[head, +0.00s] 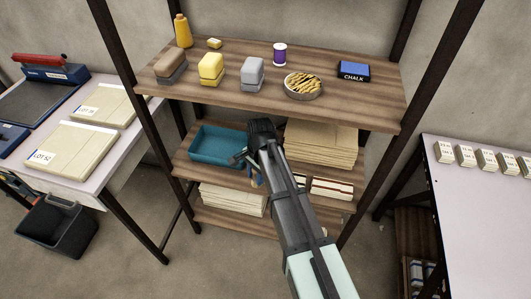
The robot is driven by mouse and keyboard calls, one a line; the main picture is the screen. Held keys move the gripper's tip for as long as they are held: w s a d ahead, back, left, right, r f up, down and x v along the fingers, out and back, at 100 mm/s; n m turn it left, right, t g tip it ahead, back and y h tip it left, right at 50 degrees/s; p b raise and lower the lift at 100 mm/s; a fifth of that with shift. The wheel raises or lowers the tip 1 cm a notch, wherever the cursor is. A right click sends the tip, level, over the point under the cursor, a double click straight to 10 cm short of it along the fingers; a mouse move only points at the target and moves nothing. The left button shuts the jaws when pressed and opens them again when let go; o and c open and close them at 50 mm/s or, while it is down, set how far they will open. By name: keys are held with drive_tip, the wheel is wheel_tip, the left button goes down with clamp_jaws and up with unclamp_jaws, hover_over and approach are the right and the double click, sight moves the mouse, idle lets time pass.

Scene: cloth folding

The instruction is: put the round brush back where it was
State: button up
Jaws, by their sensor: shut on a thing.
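My gripper (243,160) is at the middle shelf level, in front of the shelf unit and just right of the teal tray. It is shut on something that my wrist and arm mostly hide. A small tan and blue bit (257,181) shows beside the fingers; I cannot tell if it is the round brush. No round brush shows clearly elsewhere. A round dish (303,86) holds yellow and dark pieces.
The top shelf also holds a yellow bottle (183,31), a purple spool (280,54) and a blue chalk box (353,71). The teal tray (217,146) and a cardboard stack (321,144) flank my arm. Dark uprights frame the unit. Tables stand left and right.

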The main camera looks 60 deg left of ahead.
drive_tip(key=w+a+m, duration=0.2)
drive_tip(key=w+a, duration=1.1)
drive_tip(key=a, duration=0.3)
drive_tip(key=shift+w+f, duration=0.15)
drive_tip(key=shift+f, duration=3.2)
drive_tip(key=shift+f, duration=0.15)
drive_tip(key=o, duration=1)
drive_tip(key=shift+o, duration=0.2)
wheel_tip(320, 180, up, 8)
drive_tip(key=shift+w+f, duration=0.15)
drive_tip(key=shift+w, duration=0.3)
